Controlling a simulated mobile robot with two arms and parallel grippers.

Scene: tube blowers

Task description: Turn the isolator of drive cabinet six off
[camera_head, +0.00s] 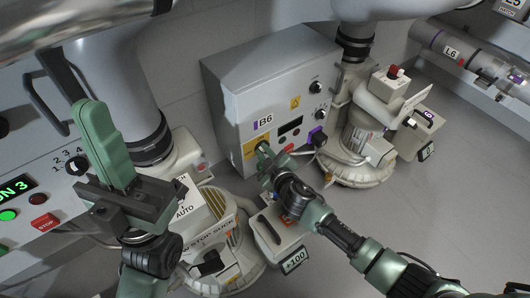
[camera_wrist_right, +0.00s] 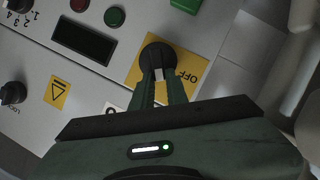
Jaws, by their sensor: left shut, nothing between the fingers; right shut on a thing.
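The drive cabinet labelled B6 (camera_head: 283,97) is a grey box in the middle of the head view. Its isolator is a black rotary knob (camera_wrist_right: 157,55) on a yellow plate (camera_wrist_right: 190,68) marked OFF. The plate also shows at the left of the cabinet front in the head view (camera_head: 251,148). My right gripper (camera_head: 265,156) is at the isolator, its green fingers (camera_wrist_right: 161,85) shut on the knob's handle. The fingers hide part of the knob and plate. My left gripper (camera_head: 93,108) is shut and empty, raised at the left, away from B6.
A control panel (camera_head: 45,165) with a selector and buttons stands at the left. A white machine base marked AUTO (camera_head: 190,207) is between the arms. Another blower unit (camera_head: 365,145) stands right of B6. Grey floor (camera_head: 440,220) is clear at the right.

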